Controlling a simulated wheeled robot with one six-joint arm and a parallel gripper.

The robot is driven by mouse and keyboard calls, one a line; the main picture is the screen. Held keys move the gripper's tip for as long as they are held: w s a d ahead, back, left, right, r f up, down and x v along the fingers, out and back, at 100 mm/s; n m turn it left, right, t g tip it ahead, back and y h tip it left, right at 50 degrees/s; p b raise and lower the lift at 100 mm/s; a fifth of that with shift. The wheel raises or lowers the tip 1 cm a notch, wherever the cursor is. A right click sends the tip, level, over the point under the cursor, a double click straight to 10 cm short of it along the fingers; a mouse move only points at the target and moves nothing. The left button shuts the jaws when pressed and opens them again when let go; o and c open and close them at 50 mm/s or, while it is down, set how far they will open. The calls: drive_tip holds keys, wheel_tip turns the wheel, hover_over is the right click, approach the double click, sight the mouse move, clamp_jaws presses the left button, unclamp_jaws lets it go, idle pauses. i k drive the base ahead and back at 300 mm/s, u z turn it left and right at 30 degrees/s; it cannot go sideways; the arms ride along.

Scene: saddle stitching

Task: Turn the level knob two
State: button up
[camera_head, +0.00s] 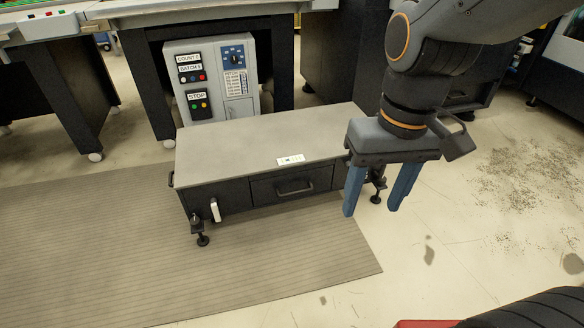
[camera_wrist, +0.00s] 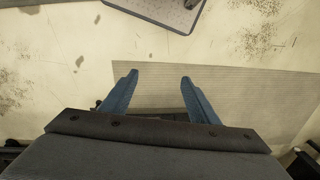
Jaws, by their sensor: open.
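A low bench (camera_head: 255,145) with a grey top and dark drawer front stands in the middle of the head view. A black levelling foot with a knob (camera_head: 196,223) shows at its front left corner. Another levelling foot (camera_head: 377,184) shows at its right end, partly hidden behind my gripper. I cannot tell which knob is number two. My gripper (camera_head: 370,208) is open and empty, blue fingers pointing down, in front of the bench's right end in the picture. Its fingers are also apart in the wrist view (camera_wrist: 159,77), with no knob clearly visible between them.
A grey control cabinet (camera_head: 211,76) with a dial, coloured buttons and a STOP label stands behind the bench. A ribbed mat (camera_head: 110,240) lies under and left of the bench. Bare stained floor (camera_head: 480,240) is clear at the right.

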sight(382, 182)
drive_tip(key=u, duration=0.05)
drive_tip(key=k, duration=1.05)
drive_tip(key=z, duration=1.15)
drive_tip(key=i, duration=1.5)
drive_tip(key=u, duration=0.65)
